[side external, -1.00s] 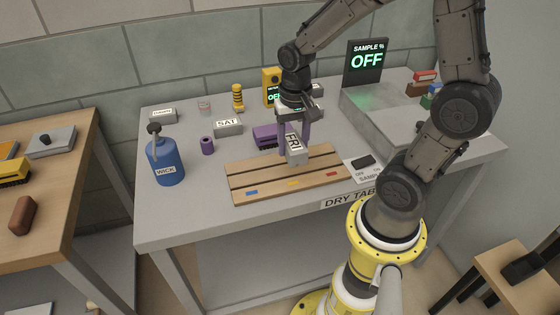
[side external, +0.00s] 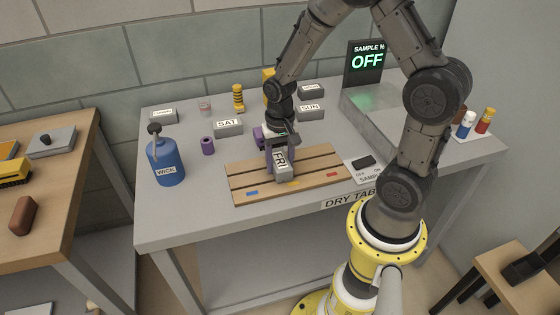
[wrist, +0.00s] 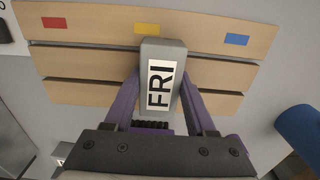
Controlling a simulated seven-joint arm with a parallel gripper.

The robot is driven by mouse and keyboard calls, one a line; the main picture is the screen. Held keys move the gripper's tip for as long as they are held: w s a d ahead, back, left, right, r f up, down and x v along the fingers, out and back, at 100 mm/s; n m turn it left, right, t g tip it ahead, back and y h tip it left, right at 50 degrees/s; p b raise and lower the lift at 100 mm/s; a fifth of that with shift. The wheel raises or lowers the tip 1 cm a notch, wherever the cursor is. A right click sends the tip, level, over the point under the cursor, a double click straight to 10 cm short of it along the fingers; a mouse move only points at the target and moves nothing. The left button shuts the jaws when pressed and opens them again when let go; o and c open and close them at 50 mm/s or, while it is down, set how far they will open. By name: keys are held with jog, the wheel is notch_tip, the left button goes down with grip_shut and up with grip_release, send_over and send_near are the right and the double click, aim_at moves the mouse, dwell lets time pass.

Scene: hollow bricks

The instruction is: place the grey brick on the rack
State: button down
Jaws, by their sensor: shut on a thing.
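The grey brick (side external: 281,164), labelled FRI, is held between the purple fingers of my gripper (side external: 279,155). It also shows in the wrist view (wrist: 162,75), lying lengthwise across the slats with a finger on each long side. The rack (side external: 240,182) is a set of wooden slats with red, yellow and blue marks on its front slat. The brick is over the middle of the rack, its front end close to the yellow mark (wrist: 147,28) and slightly right of it in the wrist view. I cannot tell whether its underside touches the slats.
Other grey bricks, labelled SAT (side external: 228,127) and SUN (side external: 310,110), stand behind the rack. A blue WICK bottle (side external: 165,162) and a purple cylinder (side external: 207,145) stand to its left.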

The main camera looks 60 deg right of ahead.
aim_at(280, 160)
jog(key=shift+c, duration=1.1)
grip_release()
jog(key=shift+f, duration=0.15)
notch_tip(280, 160, up, 12)
jog(key=s+a+r+n+t, duration=0.2)
jog(key=s+a+r+n, duration=0.1)
jog(key=s, duration=0.4)
jog(key=s+a+r+n+t, duration=0.3)
jog(key=s+a+r+n, duration=0.1)
jog(key=s+r+n, duration=0.2)
jog(key=shift+s+a+r+t, duration=0.25)
jog(key=shift+s+r+t, duration=0.1)
jog(key=shift+r, duration=0.3)
